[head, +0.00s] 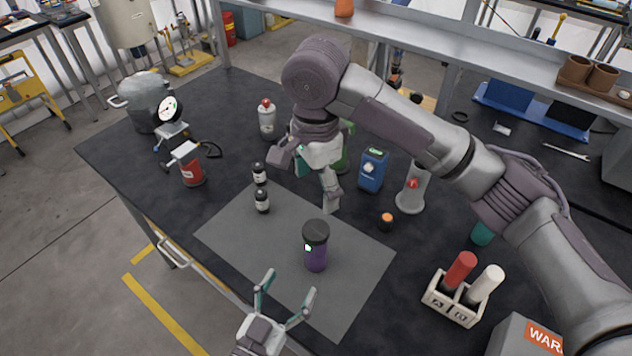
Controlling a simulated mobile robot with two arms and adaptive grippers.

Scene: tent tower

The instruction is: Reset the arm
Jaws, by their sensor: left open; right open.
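My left gripper (290,284) is open and empty over the front part of the grey mat (350,283), just in front of a purple bottle with a black lid (316,255). The bottle stands upright on the mat, apart from both grippers. My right gripper (306,182) is open and pointed down over the back of the mat, behind the purple bottle, with nothing visible between its fingers. My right arm reaches in from the right and hides part of the table and a green item (346,150) behind the gripper.
A holder with red and white tubes (453,305) is right. A raised shelf (440,32) crosses the back.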

